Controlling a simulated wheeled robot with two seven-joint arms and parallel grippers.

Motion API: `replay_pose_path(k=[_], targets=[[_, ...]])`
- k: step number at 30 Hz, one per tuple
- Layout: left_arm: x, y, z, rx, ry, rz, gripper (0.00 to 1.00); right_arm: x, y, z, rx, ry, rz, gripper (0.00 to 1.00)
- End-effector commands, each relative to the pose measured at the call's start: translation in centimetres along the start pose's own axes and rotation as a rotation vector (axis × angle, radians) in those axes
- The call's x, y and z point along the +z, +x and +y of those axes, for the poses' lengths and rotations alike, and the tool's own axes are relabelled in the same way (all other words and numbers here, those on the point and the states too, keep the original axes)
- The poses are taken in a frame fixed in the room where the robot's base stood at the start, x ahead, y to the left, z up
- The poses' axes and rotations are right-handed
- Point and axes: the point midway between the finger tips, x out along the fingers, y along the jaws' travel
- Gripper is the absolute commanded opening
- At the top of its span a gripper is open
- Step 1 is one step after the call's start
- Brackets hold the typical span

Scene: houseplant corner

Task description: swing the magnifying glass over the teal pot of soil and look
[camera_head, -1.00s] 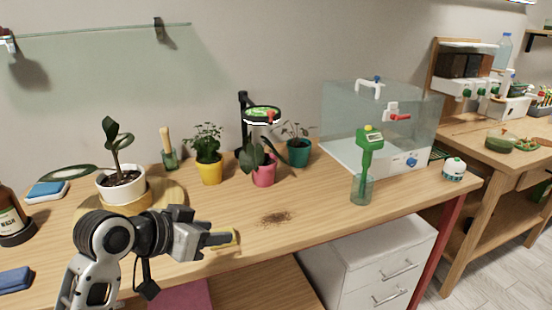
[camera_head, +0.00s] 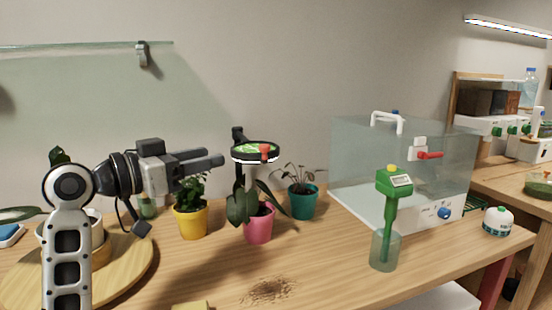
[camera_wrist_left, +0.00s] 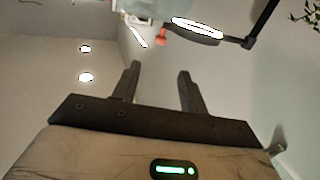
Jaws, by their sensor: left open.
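The magnifying glass (camera_head: 240,153) is a round black-rimmed lens with a red-orange grip (camera_head: 264,152) on its near side, held on a black stand (camera_head: 238,185). The lens hangs over the pink pot (camera_head: 258,226); it also shows in the left wrist view (camera_wrist_left: 192,33), with its red grip (camera_wrist_left: 162,36) ahead of the fingers. The teal pot (camera_head: 303,205) with a small plant stands to the right of the pink one. My left gripper (camera_head: 220,160) is open and empty, left of the lens and apart from the grip. My right gripper is not in view.
A yellow potted plant (camera_head: 190,222) stands below my left gripper. A green meter (camera_head: 393,205) stands in a glass (camera_head: 385,252) at right, before a clear-walled box (camera_head: 350,160). Spilled soil (camera_head: 268,291) lies on the front of the table. A wooden turntable (camera_head: 130,270) is at left.

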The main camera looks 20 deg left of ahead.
Motion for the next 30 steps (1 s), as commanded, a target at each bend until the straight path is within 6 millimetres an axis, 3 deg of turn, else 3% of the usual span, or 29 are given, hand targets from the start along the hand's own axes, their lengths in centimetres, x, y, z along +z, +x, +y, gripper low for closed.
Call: replay_pose_path(k=[7, 21, 30], targets=[[0.2, 2.4, 0.1, 0.003, -0.003, 0.001, 0.43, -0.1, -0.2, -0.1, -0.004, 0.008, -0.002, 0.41], [0.2, 12.4, 0.1, 0.003, -0.004, 0.000, 0.43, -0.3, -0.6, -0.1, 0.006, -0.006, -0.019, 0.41], [0.4, 15.7, 0.1, 0.001, 0.000, 0.000, 0.43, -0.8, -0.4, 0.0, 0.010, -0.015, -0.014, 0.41]])
